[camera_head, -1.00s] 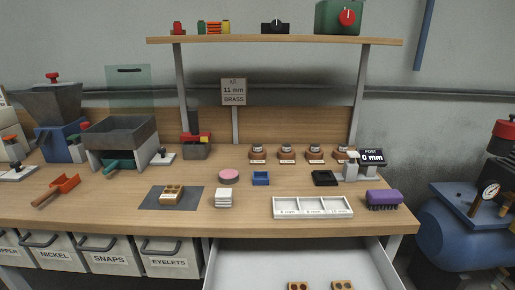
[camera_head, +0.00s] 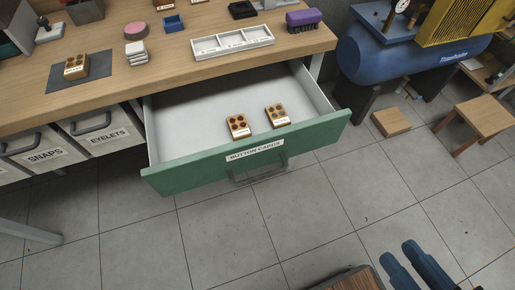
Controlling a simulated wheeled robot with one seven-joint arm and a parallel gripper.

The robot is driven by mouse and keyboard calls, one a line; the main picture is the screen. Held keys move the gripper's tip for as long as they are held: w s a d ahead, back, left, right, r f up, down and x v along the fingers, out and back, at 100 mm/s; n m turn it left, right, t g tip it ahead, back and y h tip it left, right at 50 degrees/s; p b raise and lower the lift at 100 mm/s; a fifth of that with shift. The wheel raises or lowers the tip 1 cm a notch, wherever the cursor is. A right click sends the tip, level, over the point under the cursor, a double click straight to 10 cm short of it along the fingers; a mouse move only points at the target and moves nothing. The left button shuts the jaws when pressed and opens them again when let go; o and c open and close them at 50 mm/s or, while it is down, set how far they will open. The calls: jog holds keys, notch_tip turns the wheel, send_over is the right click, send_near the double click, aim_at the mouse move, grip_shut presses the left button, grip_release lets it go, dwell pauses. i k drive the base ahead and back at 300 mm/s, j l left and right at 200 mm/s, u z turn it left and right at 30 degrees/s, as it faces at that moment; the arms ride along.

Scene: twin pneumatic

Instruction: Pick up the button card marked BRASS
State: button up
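The open drawer (camera_head: 185,115), with a green front labelled BUTTON CARDS, holds two button cards. The left card (camera_head: 238,127) and the right card (camera_head: 277,116) lie apart on its pale floor. Both are brown with several dark round buttons and a small pale label too small to read, so I cannot tell which is BRASS. A third similar card (camera_head: 76,67) sits on a dark mat on the bench.
The wooden bench (camera_head: 115,103) overhangs the drawer's back. A white divided tray (camera_head: 232,42) and purple brush (camera_head: 303,20) stand near its edge. A blue compressor (camera_head: 395,55), a wooden block (camera_head: 391,122) and a stool (camera_head: 480,118) are at right.

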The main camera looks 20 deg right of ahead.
aim_at(76, 67)
jog(key=i+j+u, duration=0.1)
jog(key=j, duration=0.35)
jog(key=i+j+u, duration=0.1)
jog(key=j, duration=0.35)
jog(key=i+j+u, duration=0.1)
jog(key=i+j, duration=0.2)
jog(key=j, duration=0.15)
jog(key=i+j, duration=0.2)
jog(key=j, duration=0.2)
jog(key=i+j+u, duration=0.15)
jog(key=j, duration=0.25)
jog(key=i, duration=0.05)
